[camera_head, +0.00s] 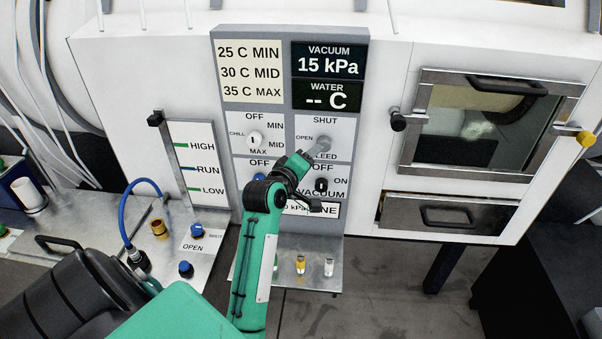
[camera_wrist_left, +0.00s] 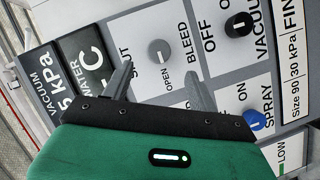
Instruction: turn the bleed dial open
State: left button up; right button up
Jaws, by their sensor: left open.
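The bleed dial (camera_head: 323,144) is a round grey knob on the white panel, between the words SHUT, OPEN and BLEED. In the left wrist view the dial (camera_wrist_left: 160,50) shows a white line that runs roughly up-down, its lower end towards the word OPEN. My left gripper (camera_head: 312,153) is at the panel by the dial, and partly covers the BLEED label in the head view. In the left wrist view my left gripper (camera_wrist_left: 160,70) is open, its two grey fingers apart on either side below the dial. Contact cannot be told. My right gripper is not in view.
A black vacuum knob (camera_head: 321,185) is close below, and the blue spray knob (camera_wrist_left: 256,121) is near my fingers. The vacuum display (camera_head: 328,62) reads 15 kPa. A windowed door (camera_head: 480,120) is on the right.

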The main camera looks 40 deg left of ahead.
pick_arm(q)
jog(key=shift+b+v, duration=0.45)
jog(key=shift+v, duration=1.45)
jog(key=s+d+f+m+g+h, duration=0.1)
jog(key=s+d+f+m+g, duration=0.2)
jog(key=s+d+f+m, duration=0.3)
jog(key=s+d+f+m+g+h, duration=0.25)
jog(key=s+d+f, duration=0.2)
jog(key=f, duration=0.45)
jog(key=s+d+f+m+g, duration=0.3)
jog(key=s+f+m, duration=0.1)
jog(key=s, duration=0.5)
jog(key=s+d+f+m+g, duration=0.4)
jog(key=s, duration=0.5)
notch_tip(320, 180, down, 37)
jog(key=s+g+b, duration=0.1)
jog(key=b, duration=0.3)
jog(key=s+a+f+g+b, duration=0.1)
jog(key=s+a+f+b, duration=0.2)
jog(key=s+f, duration=1.5)
notch_tip(320, 180, down, 3)
jog(key=shift+s+a+f+y, duration=0.1)
jog(key=shift+s+a+y, duration=0.15)
jog(key=shift+y, duration=0.2)
